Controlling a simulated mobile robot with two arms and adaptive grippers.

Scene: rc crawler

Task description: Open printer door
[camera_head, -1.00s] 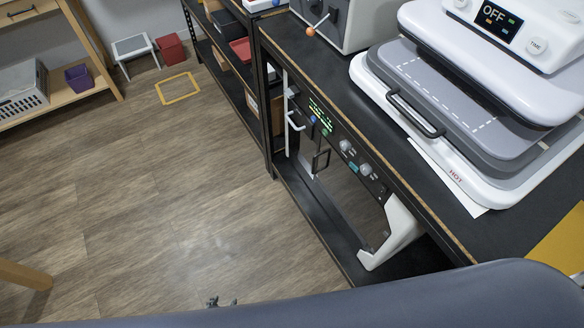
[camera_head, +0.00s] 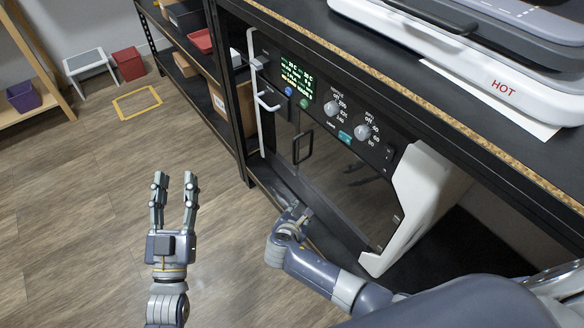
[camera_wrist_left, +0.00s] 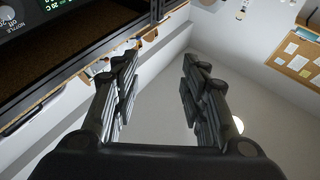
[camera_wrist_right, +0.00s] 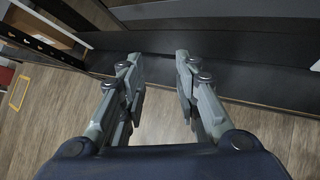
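The printer (camera_head: 425,190) stands on the low shelf under the black bench, with a white frame and a dark front. Its panel has a lit display (camera_head: 297,80) and two knobs. A dark loop handle (camera_head: 303,147) is on the front, near its left side; the door looks shut. Part of the panel shows in the left wrist view (camera_wrist_left: 30,18). My left gripper (camera_head: 174,182) is open and empty, left of the printer and apart from it. My right gripper (camera_head: 297,212) is near the printer's lower front; the right wrist view shows it open and empty (camera_wrist_right: 156,62).
A white handle (camera_head: 268,100) sticks out at the printer's left edge. The bench top above carries a heat press marked HOT (camera_head: 460,75). Shelving with boxes (camera_head: 190,50) stands behind.

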